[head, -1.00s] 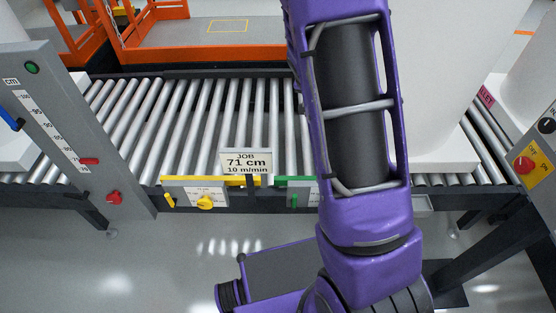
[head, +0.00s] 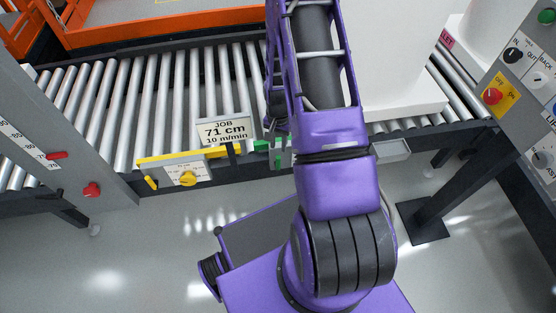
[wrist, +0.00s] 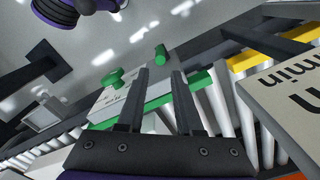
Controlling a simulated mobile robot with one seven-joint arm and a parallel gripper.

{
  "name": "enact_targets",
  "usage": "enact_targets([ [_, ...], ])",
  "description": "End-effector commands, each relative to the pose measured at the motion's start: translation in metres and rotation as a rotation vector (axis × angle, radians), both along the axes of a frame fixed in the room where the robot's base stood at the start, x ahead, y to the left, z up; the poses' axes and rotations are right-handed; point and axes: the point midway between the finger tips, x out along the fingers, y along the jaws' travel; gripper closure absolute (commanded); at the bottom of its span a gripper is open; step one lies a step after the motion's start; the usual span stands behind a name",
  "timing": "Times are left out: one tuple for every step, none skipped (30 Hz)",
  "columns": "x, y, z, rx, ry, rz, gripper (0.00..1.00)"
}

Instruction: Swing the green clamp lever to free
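The green clamp lever (wrist: 161,55) is a short green bar on a pale control panel (wrist: 118,98) with a green edge, in the wrist view. A green knob (wrist: 113,78) sits to its left on the same panel. My gripper (wrist: 161,71) is open and empty. Its two dark fingers point towards the lever, which shows just beyond and between the fingertips; no contact can be made out. In the head view my arm hides most of the green panel, and only a bit of green (head: 263,146) shows beside it.
A job sign (head: 225,131) reading 71 cm, 10 m/min stands left of my arm. A yellow panel with a yellow knob (head: 187,179) is below it. The roller conveyor (head: 150,105) runs behind. A grey post with red markers (head: 57,155) is at left, and a switch panel (head: 525,75) at right.

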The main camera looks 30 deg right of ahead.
Motion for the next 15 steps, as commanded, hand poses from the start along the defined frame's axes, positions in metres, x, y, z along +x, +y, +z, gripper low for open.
enact_targets([
  [-0.001, 0.0, -0.014, 0.002, 0.004, 0.0, 0.65],
  [-0.001, 0.0, -0.021, 0.001, 0.003, 0.0, 0.65],
  [-0.001, 0.0, -0.03, 0.002, 0.003, 0.0, 0.65],
  [-0.001, 0.0, -0.036, 0.001, 0.003, 0.0, 0.65],
  [-0.001, 0.0, -0.042, 0.002, 0.003, 0.0, 0.65],
  [-0.001, 0.0, -0.05, 0.001, 0.003, 0.0, 0.65],
  [-0.001, 0.0, -0.056, 0.001, 0.002, 0.0, 0.65],
  [-0.001, 0.0, -0.061, 0.001, 0.002, 0.0, 0.65],
  [-0.001, 0.0, -0.068, 0.0, 0.001, 0.0, 0.65],
  [-0.001, 0.0, -0.072, 0.001, 0.002, 0.0, 0.65],
  [-0.001, 0.0, -0.076, 0.001, 0.002, 0.0, 0.65],
  [0.0, 0.0, -0.081, 0.001, 0.001, 0.0, 0.65],
  [0.0, 0.0, -0.084, 0.0, 0.0, 0.0, 0.65],
  [0.0, 0.0, -0.086, 0.0, 0.0, 0.0, 0.65],
  [0.0, 0.0, -0.089, 0.0, 0.0, 0.0, 0.65],
])
